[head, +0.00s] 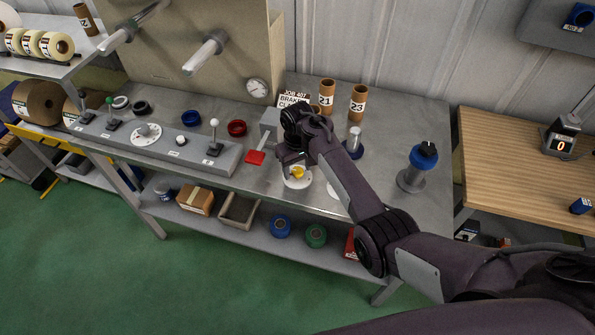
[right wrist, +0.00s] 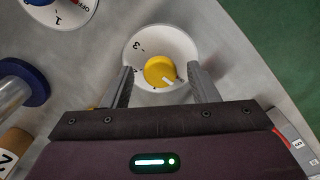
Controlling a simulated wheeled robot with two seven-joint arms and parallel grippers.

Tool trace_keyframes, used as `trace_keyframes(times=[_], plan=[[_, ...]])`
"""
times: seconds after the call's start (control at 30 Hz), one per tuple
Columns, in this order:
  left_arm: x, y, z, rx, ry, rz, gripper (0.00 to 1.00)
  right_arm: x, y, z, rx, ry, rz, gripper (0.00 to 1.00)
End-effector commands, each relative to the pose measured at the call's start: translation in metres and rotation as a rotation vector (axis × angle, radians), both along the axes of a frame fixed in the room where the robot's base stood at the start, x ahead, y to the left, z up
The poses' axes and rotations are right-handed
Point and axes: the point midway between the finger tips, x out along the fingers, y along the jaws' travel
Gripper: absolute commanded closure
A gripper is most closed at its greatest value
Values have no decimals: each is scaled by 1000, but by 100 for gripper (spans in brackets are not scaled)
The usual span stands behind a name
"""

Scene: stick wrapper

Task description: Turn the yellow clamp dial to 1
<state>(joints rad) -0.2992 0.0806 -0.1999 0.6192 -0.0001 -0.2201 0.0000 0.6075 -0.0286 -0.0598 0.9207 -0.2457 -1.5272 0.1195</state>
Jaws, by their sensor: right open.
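The yellow clamp dial (right wrist: 160,71) sits on a round white plate (right wrist: 180,44) with a "3" readable on its left part. A pale pointer mark on the dial faces the lower right in the right wrist view. The other plate marks are hidden or too small to read. The dial also shows in the head view (head: 297,172), just below my right gripper (head: 293,160). In the right wrist view my right gripper (right wrist: 161,72) is open, one finger on each side of the dial, with gaps visible. I cannot tell its height above the plate. My left gripper is out of view.
Another white dial plate (right wrist: 68,14) marked "OFF" and "1" is close by. A red lever paddle (head: 255,157) lies left of the gripper. Cardboard tubes (head: 327,92) stand behind it; a blue-topped post (head: 423,155) stands right. The front table edge is close.

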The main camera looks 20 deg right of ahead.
Motion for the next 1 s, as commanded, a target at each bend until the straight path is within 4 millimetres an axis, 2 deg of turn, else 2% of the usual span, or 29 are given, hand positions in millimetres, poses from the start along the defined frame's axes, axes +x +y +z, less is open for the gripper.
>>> trace_keyframes(times=[0.2,0.53,0.77,1.0], plan=[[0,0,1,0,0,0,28,0,0,1,0,0,0,48],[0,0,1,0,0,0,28,0,0,1,0,0,0,91],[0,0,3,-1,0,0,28,0,0,1,0,1,-21,91],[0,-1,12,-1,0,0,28,0,0,3,0,1,-126,91]])
